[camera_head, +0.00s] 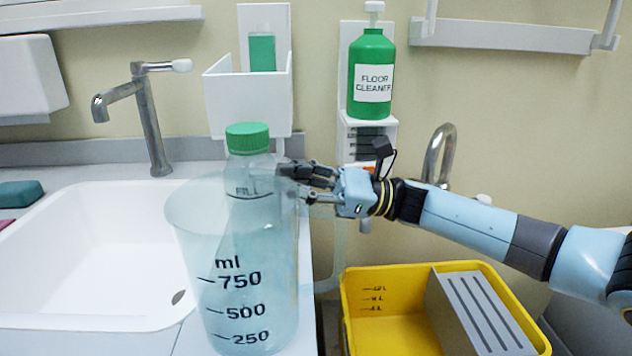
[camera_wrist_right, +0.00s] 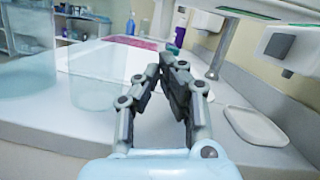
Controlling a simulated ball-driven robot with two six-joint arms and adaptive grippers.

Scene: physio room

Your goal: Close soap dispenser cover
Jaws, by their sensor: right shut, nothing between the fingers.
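The soap dispenser (camera_head: 263,22) is a white wall unit in the head view, with a green refill (camera_head: 262,53) showing in it. Its white cover (camera_head: 247,108) stands out from the wall like an open-topped box, tilted forward. My right gripper (camera_head: 292,182) comes in from the right, below the cover and apart from it, close to the clear bottle. Its fingers are shut and empty. In the right wrist view the fingertips (camera_wrist_right: 170,60) come together with nothing between them. The lower end of the dispenser is partly hidden by the green-capped bottle. My left gripper is out of view.
A clear measuring jug (camera_head: 185,215) and a green-capped bottle (camera_head: 248,138) stand below the dispenser. A white sink (camera_head: 90,295) and tap (camera_head: 150,125) are left. A floor cleaner bottle (camera_head: 371,60) hangs right, above a yellow bucket (camera_head: 385,335). A white dish (camera_wrist_right: 256,126) lies on the counter.

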